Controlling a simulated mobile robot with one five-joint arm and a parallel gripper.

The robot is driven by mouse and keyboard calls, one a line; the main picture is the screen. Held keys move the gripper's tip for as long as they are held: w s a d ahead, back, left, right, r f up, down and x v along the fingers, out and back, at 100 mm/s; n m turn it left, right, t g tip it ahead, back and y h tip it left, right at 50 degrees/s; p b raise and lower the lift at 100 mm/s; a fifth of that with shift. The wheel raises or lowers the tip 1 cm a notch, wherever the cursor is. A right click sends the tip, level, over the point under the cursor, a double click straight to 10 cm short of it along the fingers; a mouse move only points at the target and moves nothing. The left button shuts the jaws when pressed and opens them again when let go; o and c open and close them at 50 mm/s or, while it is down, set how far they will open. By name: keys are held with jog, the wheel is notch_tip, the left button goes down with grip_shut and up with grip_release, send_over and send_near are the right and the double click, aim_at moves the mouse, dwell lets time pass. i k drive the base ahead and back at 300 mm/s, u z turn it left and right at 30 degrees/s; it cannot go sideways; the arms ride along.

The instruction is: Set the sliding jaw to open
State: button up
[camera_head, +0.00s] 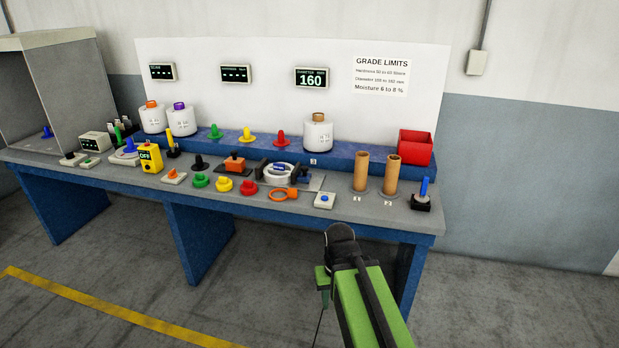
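A measuring fixture (279,174) stands on the bench right of centre. It has a round pale ring with a blue part inside it and dark blocks on its left and right sides. A flat grey plate (314,182) extends on its right. I take this to be the fixture with the sliding jaw; the jaw's setting is too small to tell. My green and black arm (366,305) rises at the bottom right, in front of the bench and apart from the fixture. No gripper fingers show.
Around the fixture are an orange ring (284,194), a button box (324,200), coloured knobs and an orange-handled block (235,163). Two brown tubes (361,171) (392,174) and a blue-handled lever (423,191) stand right. The floor before the bench is clear.

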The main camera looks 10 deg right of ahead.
aim_at(297, 175)
jog(key=z, duration=0.05)
jog(key=i, duration=1.55)
jog(key=u, duration=0.7)
jog(key=i, duration=0.5)
jog(key=u, duration=0.5)
